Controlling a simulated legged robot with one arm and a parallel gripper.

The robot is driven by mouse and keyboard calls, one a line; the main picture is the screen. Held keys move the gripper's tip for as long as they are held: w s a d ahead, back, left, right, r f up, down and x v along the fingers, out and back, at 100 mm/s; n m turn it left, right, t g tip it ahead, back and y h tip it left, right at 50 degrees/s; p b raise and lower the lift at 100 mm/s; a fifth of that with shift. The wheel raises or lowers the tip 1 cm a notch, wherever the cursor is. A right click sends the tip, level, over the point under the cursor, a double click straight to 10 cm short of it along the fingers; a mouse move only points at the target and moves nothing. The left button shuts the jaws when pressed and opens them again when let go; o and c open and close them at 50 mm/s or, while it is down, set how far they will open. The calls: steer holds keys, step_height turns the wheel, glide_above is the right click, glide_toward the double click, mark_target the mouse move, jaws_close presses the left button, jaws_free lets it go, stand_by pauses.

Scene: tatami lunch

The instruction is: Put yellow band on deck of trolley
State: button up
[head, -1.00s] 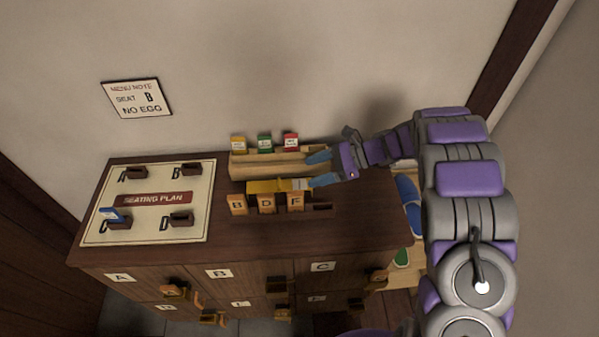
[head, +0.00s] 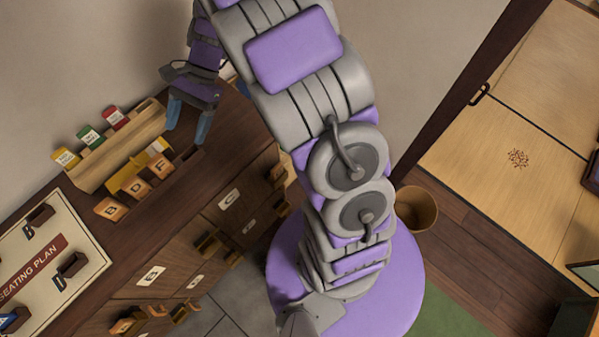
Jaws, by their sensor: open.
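A yellow piece (head: 122,179) with a pale end lies on the cabinet top between the wooden rack and the row of orange lettered blocks; it looks like the yellow band. A smaller yellow tag (head: 66,159) with a white label stands in the rack. My gripper (head: 188,121) is open, its blue fingertips apart and nothing seen between them. It is over the cabinet top, right of the rack and the yellow piece, apart from both. I cannot make out a trolley or its deck in this view.
The wooden rack (head: 120,148) also holds green and red tags. Orange blocks (head: 135,187) stand in front. The seating plan board (head: 88,232) is at left. Cabinet drawers face the floor. A round bin (head: 416,209) stands right of my base, near tatami (head: 500,190).

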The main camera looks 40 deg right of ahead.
steer(key=s+d+r+n+h, duration=0.2)
steer(key=s+d+n, duration=0.1)
steer(key=s, duration=0.6)
steer(key=s+d+r+n+t+h, duration=0.1)
steer(key=s+d+r+n+h, duration=0.1)
steer(key=s, duration=0.7)
steer(key=s+d+r+n+h, duration=0.2)
steer(key=s+d+n+h, duration=0.2)
steer(key=s, duration=0.5)
steer(key=shift+d+r+n+t, duration=0.3)
steer(key=shift+d+n, duration=0.7)
steer(key=shift+d, duration=0.15)
steer(key=shift+s+d, duration=0.2)
steer(key=shift+d, duration=0.05)
steer(key=shift+c, duration=0.3)
